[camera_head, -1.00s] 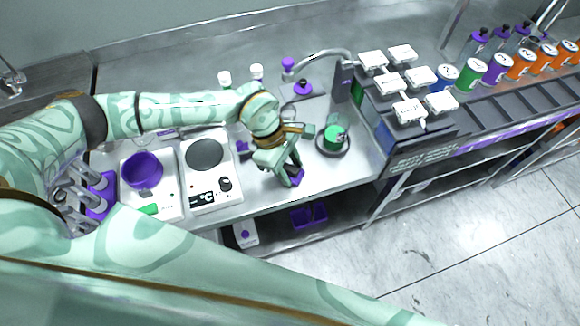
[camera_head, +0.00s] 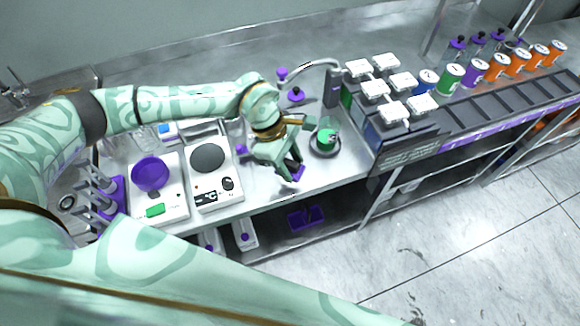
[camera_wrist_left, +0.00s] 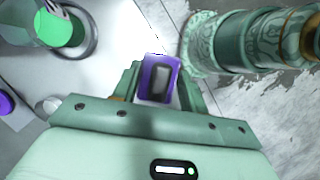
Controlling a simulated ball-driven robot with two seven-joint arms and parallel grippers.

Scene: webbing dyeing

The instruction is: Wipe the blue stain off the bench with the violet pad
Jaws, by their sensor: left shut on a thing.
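My left gripper (camera_head: 288,170) is shut on the violet pad (camera_head: 298,173), low over the front part of the steel bench (camera_head: 338,180). In the left wrist view the pad (camera_wrist_left: 146,80) sits between the fingers, with a grey and dark grip part in its middle. Whether the pad touches the bench is hard to tell. I see no blue stain in either view; the gripper and arm cover part of the bench. My right gripper is not in view.
A glass beaker of green liquid (camera_head: 327,137) stands on a dark round base just right of the gripper. A white balance (camera_head: 213,183) and a violet bowl (camera_head: 150,173) are to the left. Racked white-lidded containers (camera_head: 393,112) stand right. The bench's front edge is close.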

